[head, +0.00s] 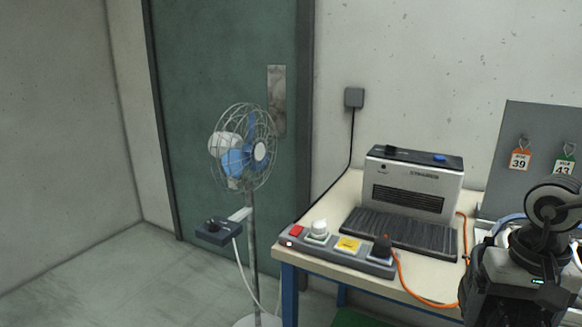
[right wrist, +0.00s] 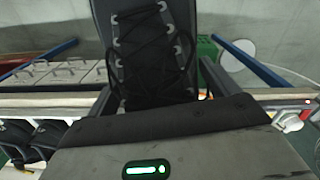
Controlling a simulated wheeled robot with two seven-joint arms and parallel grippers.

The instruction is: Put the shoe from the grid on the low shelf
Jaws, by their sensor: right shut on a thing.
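A black laced shoe (right wrist: 150,45) fills the upper middle of the right wrist view, with its dark laces facing the camera. My right gripper (right wrist: 155,88) is shut on the shoe, with its dark fingers on either side. In the head view part of my arm shows at the right edge, and neither its fingertips nor the shoe can be seen there. My left gripper is in neither view. I cannot make out the grid or the low shelf for certain.
In the head view a workbench (head: 335,207) carries a grey machine (head: 413,185) and a switch strip (head: 336,248). A grey tag board (head: 497,166) stands behind. A fan (head: 243,150) stands left of the bench by a green door (head: 210,60). The floor at left is clear.

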